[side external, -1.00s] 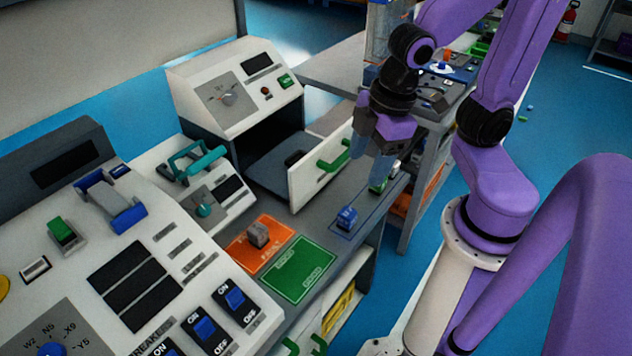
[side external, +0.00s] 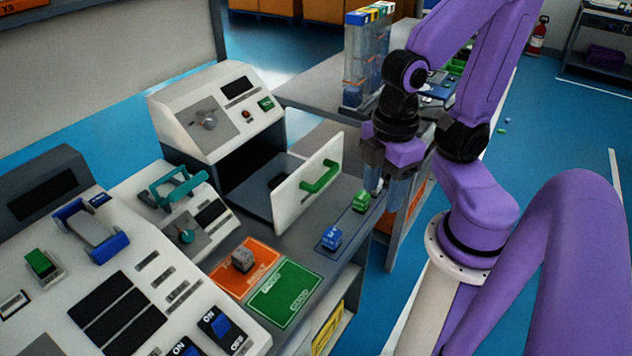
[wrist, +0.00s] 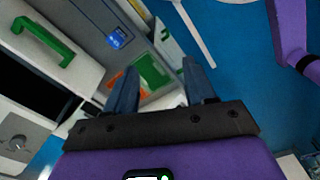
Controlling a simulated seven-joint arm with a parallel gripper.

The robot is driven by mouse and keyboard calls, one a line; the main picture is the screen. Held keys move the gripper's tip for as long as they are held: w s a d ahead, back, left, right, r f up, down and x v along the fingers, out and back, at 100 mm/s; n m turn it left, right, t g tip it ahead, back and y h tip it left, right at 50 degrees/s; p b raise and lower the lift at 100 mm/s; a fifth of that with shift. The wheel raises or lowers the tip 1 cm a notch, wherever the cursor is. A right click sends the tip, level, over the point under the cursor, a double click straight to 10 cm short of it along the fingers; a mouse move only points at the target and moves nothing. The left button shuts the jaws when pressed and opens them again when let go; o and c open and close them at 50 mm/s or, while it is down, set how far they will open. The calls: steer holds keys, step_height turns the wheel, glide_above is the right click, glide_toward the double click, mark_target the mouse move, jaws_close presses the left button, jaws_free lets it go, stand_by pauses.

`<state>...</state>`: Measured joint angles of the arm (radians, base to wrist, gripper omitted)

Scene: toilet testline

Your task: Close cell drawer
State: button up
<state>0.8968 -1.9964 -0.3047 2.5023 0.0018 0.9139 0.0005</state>
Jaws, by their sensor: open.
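The cell drawer (side external: 290,200) is pulled out of the white cell unit (side external: 215,110), with its white front panel facing right. Its green handle (side external: 320,178) is on that panel and also shows at the upper left of the wrist view (wrist: 45,40). My gripper (side external: 376,188) points down to the right of the drawer front, apart from the handle. In the wrist view, my gripper's two fingers (wrist: 160,82) are spread with nothing between them. The drawer's inside is partly hidden by its front panel.
A green cube (side external: 361,201) and a blue cube (side external: 331,238) stand on the bench near the drawer front. A grey cube (side external: 242,259) sits on the orange mat (side external: 232,280), beside the green mat (side external: 285,292). A control panel (side external: 120,265) fills the lower left.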

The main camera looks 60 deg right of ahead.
steer(key=shift+w, duration=0.35)
steer(key=c, duration=0.5)
steer(key=w+t, duration=0.1)
steer(key=w, duration=0.2)
steer(key=w+d, duration=0.1)
steer(key=w, duration=0.1)
steer(key=w+d+t, duration=0.1)
steer(key=w, duration=0.2)
steer(key=shift+w+f+m+t, duration=0.3)
steer(key=shift+w+f+m, duration=0.05)
steer(key=shift+f+m, duration=0.05)
jaws_close()
steer(key=w+d+f+n+t+h, duration=0.15)
steer(key=w+d+t, duration=0.25)
steer(key=w+d, duration=1.05)
steer(key=d+f+n+y, duration=0.1)
steer(key=d+f+n, duration=0.1)
steer(key=d, duration=0.5)
steer(key=s+d+f+n+g+y, duration=0.1)
steer(key=s+d+f+y, duration=0.1)
steer(key=s+d+f, duration=0.3)
steer(key=s+d+f+n+y, duration=0.1)
steer(key=s+d+y, duration=0.2)
steer(key=s, duration=0.4)
steer(key=shift+m, duration=0.25)
steer(key=x, duration=0.9)
steer(key=shift+w+d+f, duration=0.1)
steer(key=shift+w, duration=0.15)
steer(key=w, duration=0.3)
steer(key=shift+w, duration=0.6)
